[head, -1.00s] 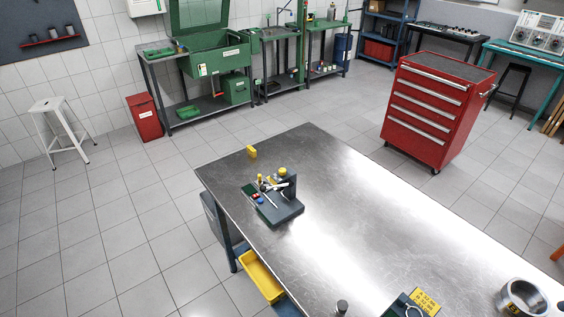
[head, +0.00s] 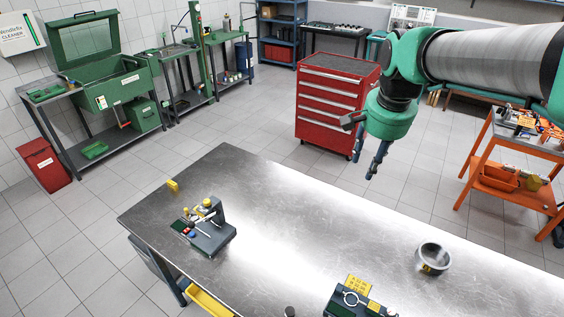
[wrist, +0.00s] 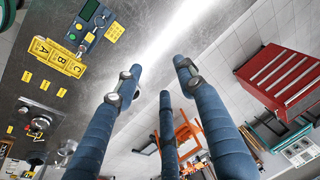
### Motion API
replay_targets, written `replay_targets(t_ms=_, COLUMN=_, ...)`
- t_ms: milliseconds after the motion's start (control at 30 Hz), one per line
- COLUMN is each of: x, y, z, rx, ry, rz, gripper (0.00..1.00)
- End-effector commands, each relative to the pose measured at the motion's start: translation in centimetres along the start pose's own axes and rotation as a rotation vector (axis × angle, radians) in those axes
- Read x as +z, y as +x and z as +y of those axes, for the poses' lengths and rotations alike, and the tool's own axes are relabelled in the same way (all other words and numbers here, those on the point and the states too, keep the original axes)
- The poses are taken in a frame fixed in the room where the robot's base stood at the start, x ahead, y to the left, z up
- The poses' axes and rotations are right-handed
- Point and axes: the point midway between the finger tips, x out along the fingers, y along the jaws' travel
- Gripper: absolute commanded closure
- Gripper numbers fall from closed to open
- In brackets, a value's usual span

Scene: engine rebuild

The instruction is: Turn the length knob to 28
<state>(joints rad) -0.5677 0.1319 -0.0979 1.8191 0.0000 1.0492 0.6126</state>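A grey bench device (head: 210,238) with yellow knobs, a lever and red and blue buttons stands near the left end of the metal table. A second dark device (head: 338,304) with a green display and a ring sits at the front edge, partly cut off. A device with a green display also shows at the top of the wrist view (wrist: 92,22). I cannot tell which part is the length knob, and no setting is readable. My gripper (head: 372,172) hangs above the table's far side, away from both devices. In the wrist view its fingers (wrist: 158,78) are spread and empty.
The steel table (head: 290,215) is mostly bare in the middle. A metal ring-shaped part (head: 432,258) stands at its right. A small yellow block (head: 173,185) is at the far left corner. A red drawer cabinet (head: 333,100) and an orange cart (head: 508,165) stand beyond.

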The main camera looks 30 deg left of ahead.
Motion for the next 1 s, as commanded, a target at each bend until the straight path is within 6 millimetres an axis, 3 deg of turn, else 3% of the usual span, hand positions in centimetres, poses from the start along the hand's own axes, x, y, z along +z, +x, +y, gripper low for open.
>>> replay_targets(t_ms=33, x=-0.3, y=0.2, z=-2.0, rx=0.002, ry=-0.004, rz=-0.011, gripper=0.60)
replay_targets(t_ms=267, x=-0.6, y=1.9, z=-9.6, rx=0.011, ry=0.005, rz=-0.050, gripper=0.60)
replay_targets(t_ms=500, x=0.4, y=4.4, z=-17.7, rx=0.027, ry=0.013, rz=-0.088, gripper=0.60)
replay_targets(t_ms=767, x=3.1, y=7.6, z=-26.2, rx=0.050, ry=0.020, rz=-0.124, gripper=0.60)
replay_targets(t_ms=1000, x=7.2, y=10.9, z=-33.6, rx=0.077, ry=0.026, rz=-0.153, gripper=0.60)
